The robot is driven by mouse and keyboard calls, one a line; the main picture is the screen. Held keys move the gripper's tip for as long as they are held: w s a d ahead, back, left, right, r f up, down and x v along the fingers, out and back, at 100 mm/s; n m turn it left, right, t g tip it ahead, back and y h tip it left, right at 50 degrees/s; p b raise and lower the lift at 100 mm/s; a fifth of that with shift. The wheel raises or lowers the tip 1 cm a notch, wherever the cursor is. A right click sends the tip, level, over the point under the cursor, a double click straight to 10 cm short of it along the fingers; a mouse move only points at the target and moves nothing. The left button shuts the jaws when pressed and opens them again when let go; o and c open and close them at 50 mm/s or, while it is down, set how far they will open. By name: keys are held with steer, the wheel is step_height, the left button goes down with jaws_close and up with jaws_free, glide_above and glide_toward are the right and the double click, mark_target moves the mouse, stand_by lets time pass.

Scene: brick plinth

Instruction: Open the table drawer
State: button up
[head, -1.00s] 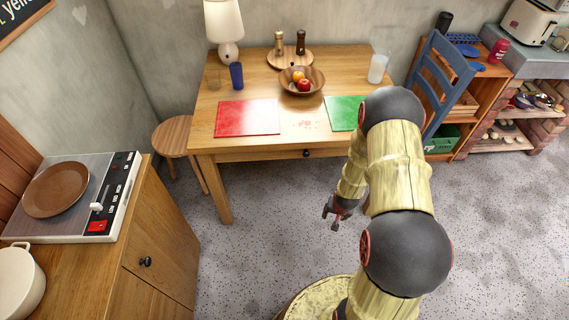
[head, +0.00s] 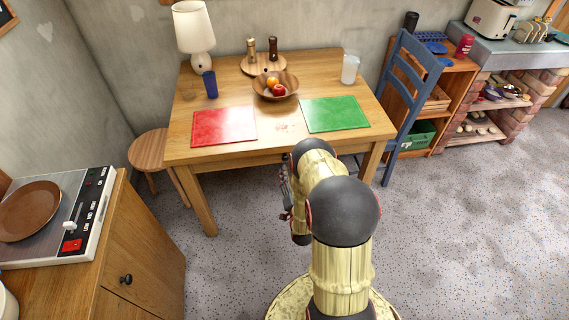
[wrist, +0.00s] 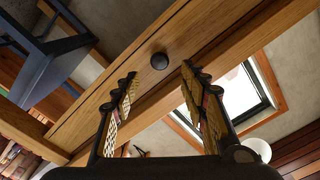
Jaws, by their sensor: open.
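The wooden table (head: 330,76) stands against the back wall in the head view. Its drawer front (wrist: 110,95) runs diagonally across the wrist view and appears flush with the table frame. The drawer's round black knob (wrist: 159,61) shows in the wrist view, just beyond and between my fingertips. In the head view my arm hides the knob. My gripper (wrist: 157,80) is open and empty, its two fingers apart, pointing toward the knob and not around it. In the head view my gripper (head: 286,190) is partly hidden by my arm, below the table's front edge.
A red mat (head: 224,126), a green mat (head: 335,114) and a fruit bowl (head: 275,92) lie on the table. A blue chair (head: 408,95) stands at its right, a round stool (head: 150,149) at its left. A cabinet (head: 150,265) is at front left. Open floor lies at right.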

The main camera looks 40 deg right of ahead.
mark_target(286, 160)
steer(key=shift+b+x, duration=1.05)
steer(key=shift+x, duration=2.55)
steer(key=shift+c, duration=0.5)
jaws_close()
